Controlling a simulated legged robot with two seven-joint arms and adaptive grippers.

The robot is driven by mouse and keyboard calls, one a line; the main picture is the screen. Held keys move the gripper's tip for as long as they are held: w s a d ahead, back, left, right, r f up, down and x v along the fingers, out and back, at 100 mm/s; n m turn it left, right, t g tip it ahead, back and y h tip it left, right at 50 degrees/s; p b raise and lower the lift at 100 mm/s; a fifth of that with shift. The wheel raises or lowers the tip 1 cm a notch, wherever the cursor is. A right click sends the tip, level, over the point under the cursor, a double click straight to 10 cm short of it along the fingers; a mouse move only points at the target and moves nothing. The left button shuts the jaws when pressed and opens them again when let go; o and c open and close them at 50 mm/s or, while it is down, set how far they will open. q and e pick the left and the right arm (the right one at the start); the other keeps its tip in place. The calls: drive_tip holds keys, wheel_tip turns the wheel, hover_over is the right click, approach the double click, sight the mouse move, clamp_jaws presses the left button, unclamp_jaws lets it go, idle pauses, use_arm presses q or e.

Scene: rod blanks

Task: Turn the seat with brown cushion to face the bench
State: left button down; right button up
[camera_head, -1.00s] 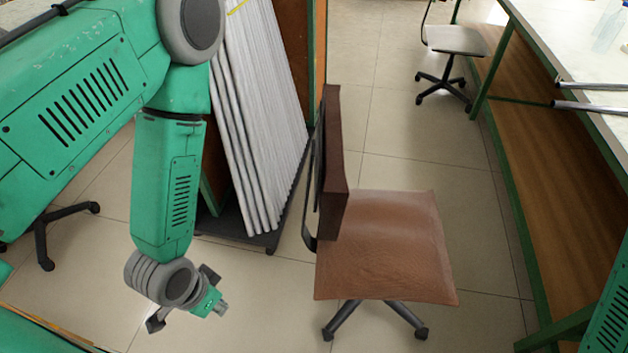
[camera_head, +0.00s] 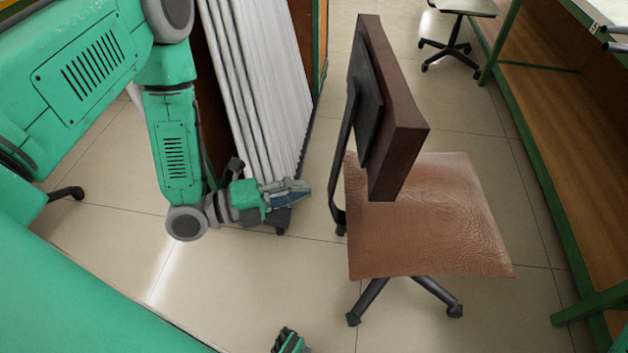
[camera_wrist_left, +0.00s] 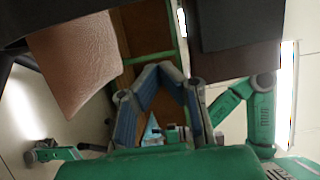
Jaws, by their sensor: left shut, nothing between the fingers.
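The seat with brown cushion (camera_head: 430,225) stands right of centre in the head view, its dark brown backrest (camera_head: 400,130) on the left side and the cushion extending to the right. The cushion (camera_wrist_left: 75,60) and backrest (camera_wrist_left: 235,55) also show in the left wrist view. The bench (camera_head: 560,130), with wooden boards and a green frame, runs along the right edge. My left gripper (camera_head: 303,190) is shut and empty, just left of the backrest, with a gap between. A small green and black part at the bottom edge appears to be my right gripper (camera_head: 289,342); its jaws are unclear.
A rack of pale rods (camera_head: 265,90) stands behind my left gripper. Another wheeled chair (camera_head: 455,35) is at the back near the bench. Tiled floor is clear between the seat and the bench, and in front of the rack.

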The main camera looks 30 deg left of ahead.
use_arm(q)
drive_tip(key=w+d, duration=0.1)
drive_tip(key=w, duration=0.2)
drive_tip(key=w+d+b, duration=0.1)
drive_tip(key=w, duration=0.2)
drive_tip(key=w+d+b, duration=0.1)
drive_tip(key=w+d, duration=0.1)
drive_tip(key=w, duration=0.1)
drive_tip(key=shift+f, duration=0.1)
drive_tip(key=shift+a, duration=0.4)
use_arm(e)
drive_tip(key=shift+a+f, duration=0.25)
drive_tip(key=shift+f, duration=0.35)
drive_tip(key=shift+a+f, duration=0.25)
drive_tip(key=shift+f, duration=0.3)
